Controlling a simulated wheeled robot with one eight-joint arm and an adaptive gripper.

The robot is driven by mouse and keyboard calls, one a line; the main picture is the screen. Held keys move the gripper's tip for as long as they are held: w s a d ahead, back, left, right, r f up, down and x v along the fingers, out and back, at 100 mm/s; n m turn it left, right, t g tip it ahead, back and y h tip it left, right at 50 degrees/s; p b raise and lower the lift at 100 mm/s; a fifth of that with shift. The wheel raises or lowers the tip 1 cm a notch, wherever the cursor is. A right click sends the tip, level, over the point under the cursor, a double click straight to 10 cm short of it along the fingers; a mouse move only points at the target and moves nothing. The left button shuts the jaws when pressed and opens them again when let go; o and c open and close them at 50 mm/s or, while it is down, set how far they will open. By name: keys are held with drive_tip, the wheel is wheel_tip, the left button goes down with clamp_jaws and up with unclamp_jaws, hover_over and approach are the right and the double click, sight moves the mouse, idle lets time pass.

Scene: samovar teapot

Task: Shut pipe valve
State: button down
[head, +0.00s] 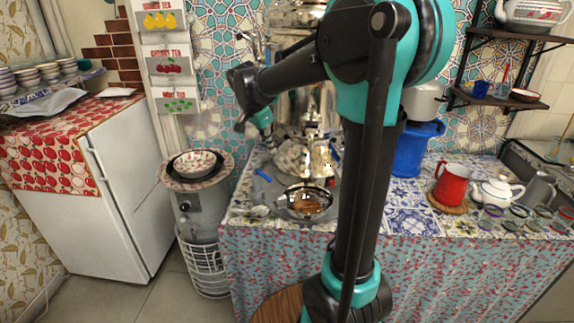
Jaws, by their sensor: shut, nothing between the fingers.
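A large silver samovar (303,160) stands on the tiled table behind my arm, and my arm hides part of it. A small blue lever-like piece (263,175) shows low at its left; I cannot tell whether it is the pipe valve's handle. A thin metal pipe fitting (247,42) shows on the tiled wall above my wrist. My gripper (268,138) points down at the samovar's left side, above the blue piece and apart from it. It looks shut and empty, but its fingertips are small and hard to make out.
A metal bowl (306,203) sits at the table's front edge. A red jug (451,184), a white teapot (497,191) and several glasses stand at the right. A blue container (412,150) is behind my arm.

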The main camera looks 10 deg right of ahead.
sight(262, 174)
wheel_tip(262, 174, down, 9)
drive_tip(key=shift+a+f, duration=0.15)
drive_tip(key=shift+a, duration=0.05)
idle(0.6)
drive_tip(key=shift+s, duration=0.1)
drive_tip(key=shift+a, duration=0.15)
